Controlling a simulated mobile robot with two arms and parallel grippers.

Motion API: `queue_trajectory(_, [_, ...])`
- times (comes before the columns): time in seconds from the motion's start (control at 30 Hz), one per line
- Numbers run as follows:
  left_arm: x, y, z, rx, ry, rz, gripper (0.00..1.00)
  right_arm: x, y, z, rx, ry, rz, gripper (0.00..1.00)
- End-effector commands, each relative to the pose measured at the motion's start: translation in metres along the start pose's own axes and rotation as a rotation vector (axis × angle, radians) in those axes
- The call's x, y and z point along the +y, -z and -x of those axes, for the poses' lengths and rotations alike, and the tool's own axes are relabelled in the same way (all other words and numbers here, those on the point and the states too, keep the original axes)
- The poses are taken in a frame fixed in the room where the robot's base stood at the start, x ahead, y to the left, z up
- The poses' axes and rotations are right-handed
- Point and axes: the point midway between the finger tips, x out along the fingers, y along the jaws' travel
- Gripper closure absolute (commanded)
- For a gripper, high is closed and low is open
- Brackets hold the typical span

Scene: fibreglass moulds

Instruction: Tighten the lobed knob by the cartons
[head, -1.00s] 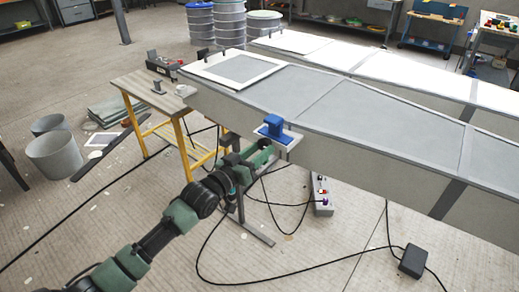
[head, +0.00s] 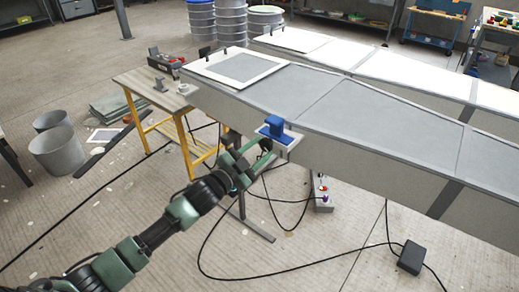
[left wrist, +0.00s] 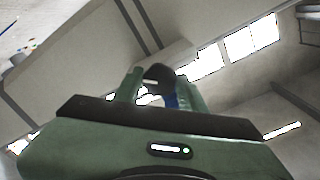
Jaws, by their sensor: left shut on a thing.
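A dark, rounded knob (left wrist: 158,78) sits between the two green fingers of my left gripper (left wrist: 160,92) in the left wrist view. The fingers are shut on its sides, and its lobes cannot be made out. A blue part (left wrist: 171,101) shows just behind it. The knob is largely hidden there by the fingers. I cannot pick out cartons with certainty. My right gripper is not in view.
The long grey mould (head: 375,113) runs to the right. A yellow-legged bench (head: 158,95) stands left of it, with buckets (head: 56,152) further left. Black cables, a control box (head: 321,192) and a dark pedal-like box (head: 411,257) lie on the floor.

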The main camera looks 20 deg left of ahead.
Motion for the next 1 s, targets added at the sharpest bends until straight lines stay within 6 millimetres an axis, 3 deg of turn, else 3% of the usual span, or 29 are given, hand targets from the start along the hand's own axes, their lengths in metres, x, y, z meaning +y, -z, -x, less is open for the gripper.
queue_trajectory(0.5, [-0.0004, -0.0016, 0.0006, -0.003, -0.004, -0.464, 1.0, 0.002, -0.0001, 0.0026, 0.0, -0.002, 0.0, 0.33])
queue_trajectory(1.0, [-0.0009, -0.0011, 0.0006, -0.003, -0.004, -0.687, 1.0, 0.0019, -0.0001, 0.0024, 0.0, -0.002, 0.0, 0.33])
